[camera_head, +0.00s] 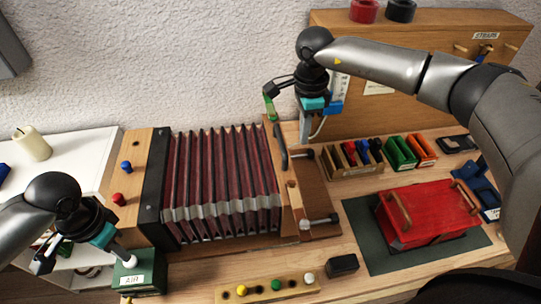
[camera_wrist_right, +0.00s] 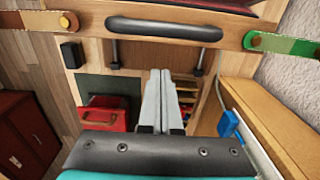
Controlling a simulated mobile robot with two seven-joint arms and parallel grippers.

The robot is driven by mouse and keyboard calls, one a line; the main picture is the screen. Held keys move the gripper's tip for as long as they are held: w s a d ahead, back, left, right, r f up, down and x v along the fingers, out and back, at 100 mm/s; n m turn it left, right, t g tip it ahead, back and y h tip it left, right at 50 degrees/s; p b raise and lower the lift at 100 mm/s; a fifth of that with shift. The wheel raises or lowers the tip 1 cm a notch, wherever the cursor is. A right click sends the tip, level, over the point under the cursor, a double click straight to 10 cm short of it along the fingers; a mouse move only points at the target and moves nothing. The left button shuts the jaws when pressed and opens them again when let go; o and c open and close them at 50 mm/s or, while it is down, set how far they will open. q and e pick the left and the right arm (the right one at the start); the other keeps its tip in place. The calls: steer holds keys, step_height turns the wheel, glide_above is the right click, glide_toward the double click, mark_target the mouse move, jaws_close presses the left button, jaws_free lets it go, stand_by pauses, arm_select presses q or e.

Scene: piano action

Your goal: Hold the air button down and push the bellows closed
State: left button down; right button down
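The bellows (camera_head: 220,185), dark red pleats with silver corners, stand spread open between a left wooden block (camera_head: 118,200) and a right wooden end board (camera_head: 298,205). The end board carries a dark handle bar (camera_head: 280,148), also seen in the right wrist view (camera_wrist_right: 165,30). A green box labelled AIR (camera_head: 138,280) at the front left has a white button (camera_head: 127,262) on top. My left gripper (camera_head: 122,254) is shut, its tips at the button; I cannot tell how far it is pressed. My right gripper (camera_head: 304,140) is shut and empty beside the end board's far end; its fingers show in the wrist view (camera_wrist_right: 165,100).
A red case (camera_head: 425,212) lies on a green mat (camera_head: 358,235) at the right. Small racks of coloured parts (camera_head: 352,158) and a wooden STRAPS cabinet (camera_head: 425,105) stand behind. A knobbed strip (camera_head: 268,290) and black block (camera_head: 342,265) lie in front. Bench right of the end board is partly clear.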

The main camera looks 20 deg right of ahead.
arm_select(q)
steer(key=shift+f, duration=1.2)
arm_select(e)
steer(key=shift+f, duration=3.1)
steer(key=shift+a, duration=0.1)
